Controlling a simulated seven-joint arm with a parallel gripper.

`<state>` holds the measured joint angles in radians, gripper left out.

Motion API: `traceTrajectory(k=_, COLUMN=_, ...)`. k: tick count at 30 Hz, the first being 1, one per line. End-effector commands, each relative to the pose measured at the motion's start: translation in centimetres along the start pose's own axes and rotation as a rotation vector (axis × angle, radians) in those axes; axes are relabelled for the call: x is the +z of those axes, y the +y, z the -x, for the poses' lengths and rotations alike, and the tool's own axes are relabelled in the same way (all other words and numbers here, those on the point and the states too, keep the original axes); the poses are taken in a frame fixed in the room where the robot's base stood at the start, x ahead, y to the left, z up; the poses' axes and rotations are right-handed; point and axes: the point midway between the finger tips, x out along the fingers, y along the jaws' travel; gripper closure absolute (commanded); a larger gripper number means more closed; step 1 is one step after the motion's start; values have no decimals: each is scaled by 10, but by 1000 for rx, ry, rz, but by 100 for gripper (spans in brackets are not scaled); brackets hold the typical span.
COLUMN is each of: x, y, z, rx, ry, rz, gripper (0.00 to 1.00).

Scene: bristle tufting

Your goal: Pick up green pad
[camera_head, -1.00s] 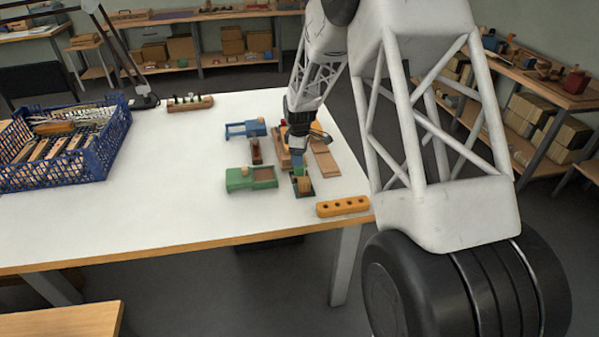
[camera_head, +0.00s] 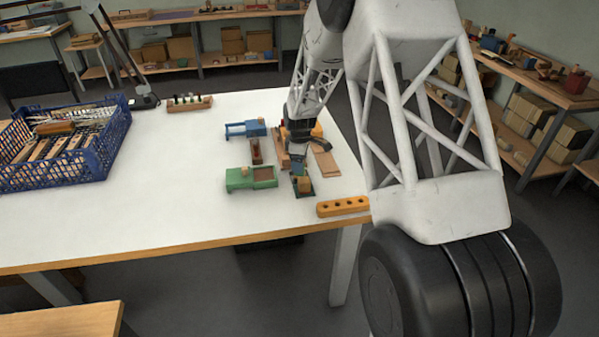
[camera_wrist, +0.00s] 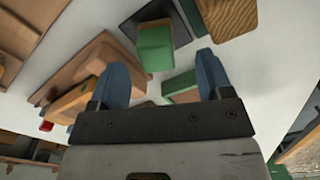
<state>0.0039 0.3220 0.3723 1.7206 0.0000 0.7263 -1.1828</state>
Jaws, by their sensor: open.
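My gripper (camera_head: 299,163) is over the right part of the white table, close above a group of small blocks. In the wrist view its two blue fingers (camera_wrist: 163,72) are apart with nothing held between them. A small green block (camera_wrist: 155,47), which looks like the green pad, lies just ahead of the gap between the fingertips, by a dark plate (camera_wrist: 128,27). Another green piece (camera_wrist: 180,86) shows between the fingers, lower down. I cannot tell whether the fingers touch any of these. In the head view the gripper partly hides this spot.
A green tray-like fixture (camera_head: 238,180) and a blue one (camera_head: 235,131) stand left of the gripper. An orange holed bar (camera_head: 342,206) lies by the table's front right. A blue crate (camera_head: 98,158) stands at the left. The table's middle is clear.

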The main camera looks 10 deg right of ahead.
Motion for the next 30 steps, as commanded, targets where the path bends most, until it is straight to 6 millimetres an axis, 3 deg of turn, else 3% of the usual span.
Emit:
traceTrajectory(k=15, x=0, y=3, z=-46, rx=-2, ry=-1, rz=0, gripper=28)
traceTrajectory(k=30, x=0, y=3, z=-51, rx=0, ry=0, rz=0, gripper=28)
